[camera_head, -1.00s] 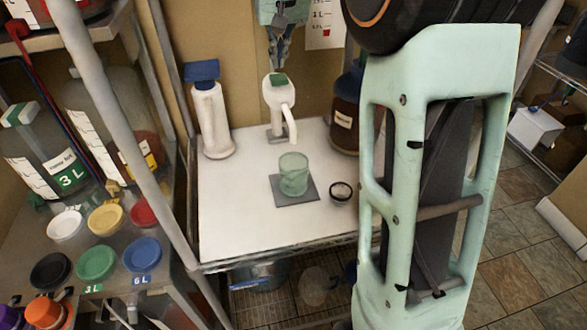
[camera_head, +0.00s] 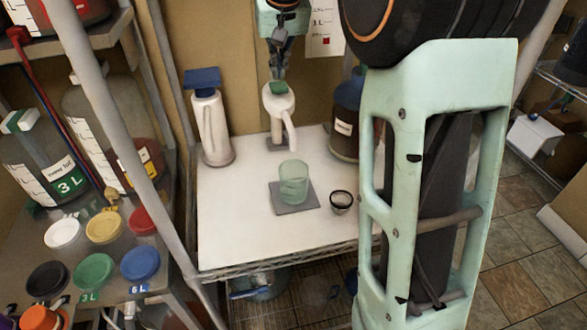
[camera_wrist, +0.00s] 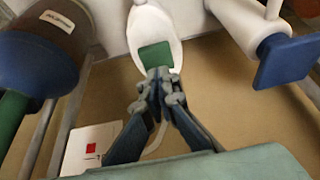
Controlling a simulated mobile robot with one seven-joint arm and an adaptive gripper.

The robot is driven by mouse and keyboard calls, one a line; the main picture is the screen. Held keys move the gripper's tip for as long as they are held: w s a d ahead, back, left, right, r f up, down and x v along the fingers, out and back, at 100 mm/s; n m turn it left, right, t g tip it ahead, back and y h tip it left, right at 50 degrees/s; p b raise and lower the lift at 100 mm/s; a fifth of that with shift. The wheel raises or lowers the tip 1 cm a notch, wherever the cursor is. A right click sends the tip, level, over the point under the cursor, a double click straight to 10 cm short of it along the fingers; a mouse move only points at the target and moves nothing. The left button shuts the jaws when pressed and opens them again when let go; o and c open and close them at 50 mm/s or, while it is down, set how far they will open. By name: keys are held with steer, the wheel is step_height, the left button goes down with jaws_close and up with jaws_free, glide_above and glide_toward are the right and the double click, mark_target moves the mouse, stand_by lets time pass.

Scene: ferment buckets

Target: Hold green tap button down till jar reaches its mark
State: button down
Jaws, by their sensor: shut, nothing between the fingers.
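The white tap (camera_head: 280,104) stands at the back of the white table, with its green button (camera_head: 278,88) on top. My gripper (camera_head: 279,78) is shut and empty, pointing down right above the button. In the wrist view the fingertips (camera_wrist: 160,76) reach the edge of the green button (camera_wrist: 154,56); I cannot tell whether they touch it or press it. The greenish clear jar (camera_head: 293,183) stands upright on a dark square pad (camera_head: 312,200), in front of the spout. I see no stream, and neither the jar's mark nor a liquid level is clear.
A white bottle with a blue top (camera_head: 213,125) stands left of the tap, and a brown jug (camera_head: 346,118) stands right. A small dark-rimmed cup (camera_head: 341,202) sits right of the pad. Shelf posts flank the table; its front left is clear.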

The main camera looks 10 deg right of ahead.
steer(key=shift+f, duration=0.2)
stand_by(0.6)
steer(key=shift+f+b, duration=0.8)
steer(key=shift+f, duration=0.25)
stand_by(6.2)
